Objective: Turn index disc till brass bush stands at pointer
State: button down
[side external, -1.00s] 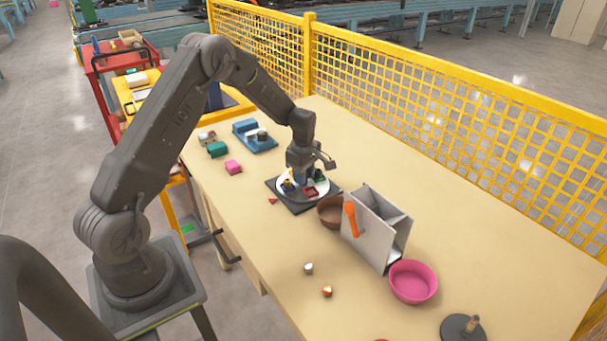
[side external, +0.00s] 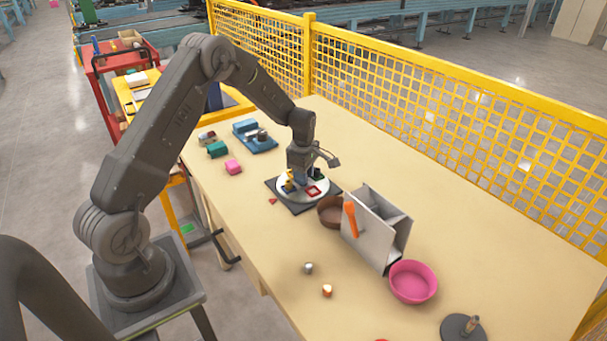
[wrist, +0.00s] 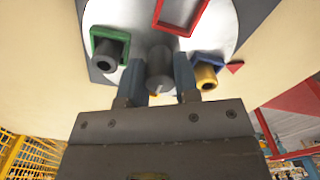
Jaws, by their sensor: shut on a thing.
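The index disc (side external: 294,197) is a pale round plate on a dark square base (side external: 300,208). My gripper (side external: 301,178) is above it, its fingers (wrist: 160,82) shut on the grey post (wrist: 160,62) standing on the disc. The brass bush (wrist: 207,77) stands by a blue frame on the disc, right of my fingers in the wrist view; it also shows in the side view (side external: 289,186). The red triangular pointer (wrist: 235,67) lies just outside the disc, close to the brass bush; it shows in the side view (side external: 272,201). I cannot tell their exact alignment.
The disc also carries a dark bush (wrist: 109,56) in a green frame and an empty-looking red frame (wrist: 180,12). A brown bowl (side external: 331,212) and a grey metal stand (side external: 370,235) are close on the right.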

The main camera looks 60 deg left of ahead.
jog(key=c, duration=1.1)
grip_release()
notch_tip(320, 180, up, 14)
jog(key=shift+f, duration=0.1)
